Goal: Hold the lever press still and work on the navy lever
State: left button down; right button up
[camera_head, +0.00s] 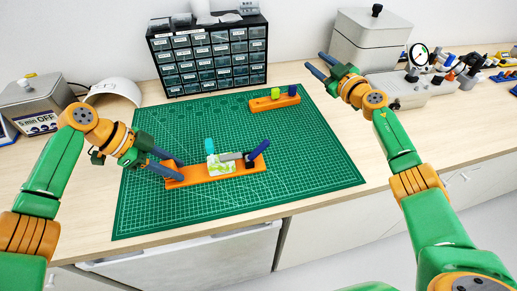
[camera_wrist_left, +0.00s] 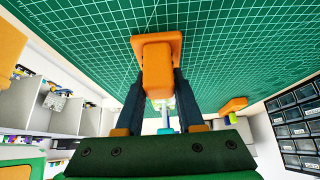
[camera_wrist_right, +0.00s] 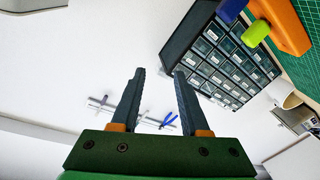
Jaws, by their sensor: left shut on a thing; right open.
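The lever press has a long orange base (camera_head: 215,179) lying on the green mat, with a green-and-white block (camera_head: 219,166), a cyan knob (camera_head: 209,145) and a grey bar on it. Its navy lever (camera_head: 259,150) slants up to the right at the right end. My left gripper (camera_head: 178,170) is shut on the base's left end; the left wrist view shows the orange end (camera_wrist_left: 158,72) between the fingers. My right gripper (camera_head: 315,61) is open and empty, raised beyond the mat's back right, well away from the navy lever. It also shows open in the right wrist view (camera_wrist_right: 158,75).
A second orange base (camera_head: 268,103) with yellow-green and navy pegs stands at the mat's back. A black drawer cabinet (camera_head: 210,60) is behind it. A grey box (camera_head: 368,42) and bench gear stand at right. The mat's right part (camera_head: 325,165) is clear.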

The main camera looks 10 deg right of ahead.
jog(key=a+n+g+y, duration=0.3)
jog(key=a+n+y, duration=0.1)
jog(key=a, duration=0.4)
jog(key=n+g+y, duration=0.1)
jog(key=n+g, duration=0.5)
jog(key=g, duration=0.5)
send_over(268, 140)
jog(key=w, duration=0.6)
notch_tip(268, 140, down, 2)
jog(key=s+g, duration=0.1)
jog(key=s, duration=0.1)
jog(key=s+d+g+h, duration=0.1)
jog(key=s, duration=0.1)
jog(key=s+d+f+g+h, duration=0.1)
jog(key=s, duration=0.1)
jog(key=shift+d+f, duration=0.1)
jog(key=shift+d, duration=0.1)
jog(key=shift+f+g+h, duration=0.25)
jog(key=shift+g+h, duration=0.05)
jog(key=shift+x, duration=3.25)
jog(key=shift+a, duration=0.1)
